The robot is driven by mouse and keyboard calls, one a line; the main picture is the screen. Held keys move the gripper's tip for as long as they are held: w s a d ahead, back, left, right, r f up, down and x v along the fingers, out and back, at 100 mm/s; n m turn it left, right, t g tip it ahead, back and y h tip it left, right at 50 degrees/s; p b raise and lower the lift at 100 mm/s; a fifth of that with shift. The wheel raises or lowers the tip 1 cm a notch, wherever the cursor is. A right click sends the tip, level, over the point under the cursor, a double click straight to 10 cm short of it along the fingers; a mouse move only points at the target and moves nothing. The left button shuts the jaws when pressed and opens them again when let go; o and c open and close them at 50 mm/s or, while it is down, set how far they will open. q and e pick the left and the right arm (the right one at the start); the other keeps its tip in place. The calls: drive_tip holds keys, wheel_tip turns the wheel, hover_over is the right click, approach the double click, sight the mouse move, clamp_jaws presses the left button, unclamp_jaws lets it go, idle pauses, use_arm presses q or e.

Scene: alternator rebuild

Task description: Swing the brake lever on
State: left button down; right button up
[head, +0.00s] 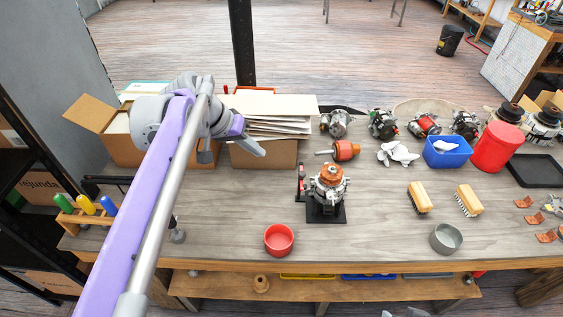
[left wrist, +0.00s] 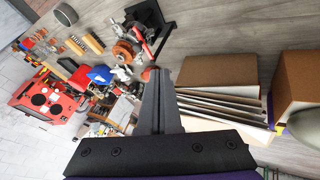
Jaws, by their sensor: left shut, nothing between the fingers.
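The fixture (head: 326,213) is a black stand in the middle of the bench, holding an alternator with a copper-orange top (head: 331,174). The brake lever (head: 301,180) appears to be the thin upright part with red on it at the stand's left side; its exact setting is hard to tell. In the left wrist view the stand (left wrist: 150,14) and red lever (left wrist: 143,31) show beyond the fingertips. My left gripper (head: 260,152) is shut and empty, above the cardboard box, left of the lever and apart from it. Its closed fingers (left wrist: 155,78) show in the wrist view. My right gripper is out of view.
A cardboard box of folders (head: 270,155) stands under my left gripper. An orange-red part (head: 346,150) lies behind the fixture. A red bowl (head: 279,239) sits in front of it. Brushes (head: 419,197) and a blue bin (head: 447,152) are to the right.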

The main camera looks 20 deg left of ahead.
sight(302, 173)
use_arm(q)
drive_tip(key=w+d+f, duration=0.4)
drive_tip(key=d+f, duration=0.3)
drive_tip(key=f, duration=0.2)
drive_tip(key=shift+w+d, duration=0.25)
drive_tip(key=shift+d, duration=0.05)
drive_tip(key=shift+d, duration=0.1)
